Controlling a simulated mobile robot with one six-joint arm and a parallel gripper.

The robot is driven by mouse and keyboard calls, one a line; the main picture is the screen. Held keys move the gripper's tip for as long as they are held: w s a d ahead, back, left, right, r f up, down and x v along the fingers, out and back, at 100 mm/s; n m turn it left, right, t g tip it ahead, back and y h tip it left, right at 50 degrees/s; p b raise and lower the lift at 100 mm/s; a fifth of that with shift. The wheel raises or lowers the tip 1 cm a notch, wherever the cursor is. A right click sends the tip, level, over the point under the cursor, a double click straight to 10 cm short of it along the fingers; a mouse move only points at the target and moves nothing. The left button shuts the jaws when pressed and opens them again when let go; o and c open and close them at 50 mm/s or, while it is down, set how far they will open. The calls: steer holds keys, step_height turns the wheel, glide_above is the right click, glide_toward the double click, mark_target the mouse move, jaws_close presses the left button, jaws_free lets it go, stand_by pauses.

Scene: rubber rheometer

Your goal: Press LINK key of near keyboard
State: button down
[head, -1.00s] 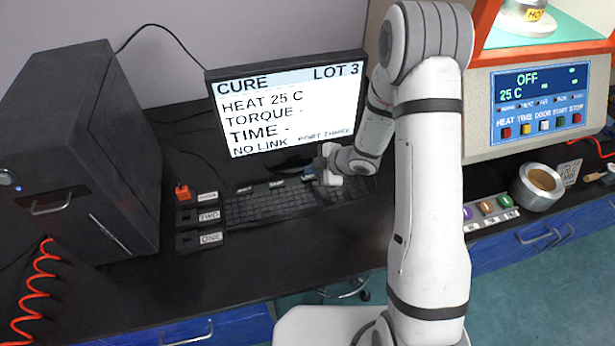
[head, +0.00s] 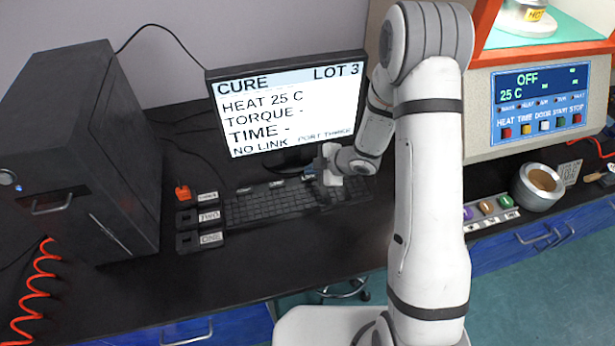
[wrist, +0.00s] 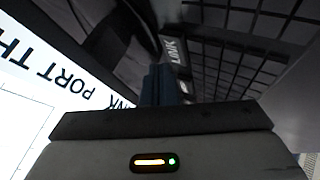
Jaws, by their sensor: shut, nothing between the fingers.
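The near keyboard (head: 270,205) is dark and lies on the black bench below the monitor. White labels show along its back edge. In the wrist view, a label reading LINK (wrist: 176,50) sits beside the keyboard's dark keys (wrist: 255,45). My gripper (head: 310,172) is over the back right part of the keyboard, close to the rightmost label. In the wrist view, its blue fingertips (wrist: 161,84) are together and empty, right beside the LINK label. I cannot tell whether they touch the key. The monitor (head: 290,110) reads NO LINK.
A black computer tower (head: 75,150) stands at left. Small blocks labelled ONE (head: 210,238) and TWO (head: 208,216) lie left of the keyboard. A rheometer panel (head: 540,100), coloured pieces (head: 487,207) and a metal pot (head: 538,187) are at right. The bench front is clear.

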mark_target(312, 178)
steer(key=shift+f, duration=0.15)
steer(key=shift+f+b, duration=0.3)
steer(key=shift+b, duration=0.05)
steer(key=shift+f+b, duration=0.4)
steer(key=shift+f, duration=0.05)
stand_by(0.8)
steer(key=shift+r, duration=0.15)
steer(key=shift+r+p, duration=0.75)
step_height(312, 178, up, 5)
steer(key=p, duration=0.4)
stand_by(0.9)
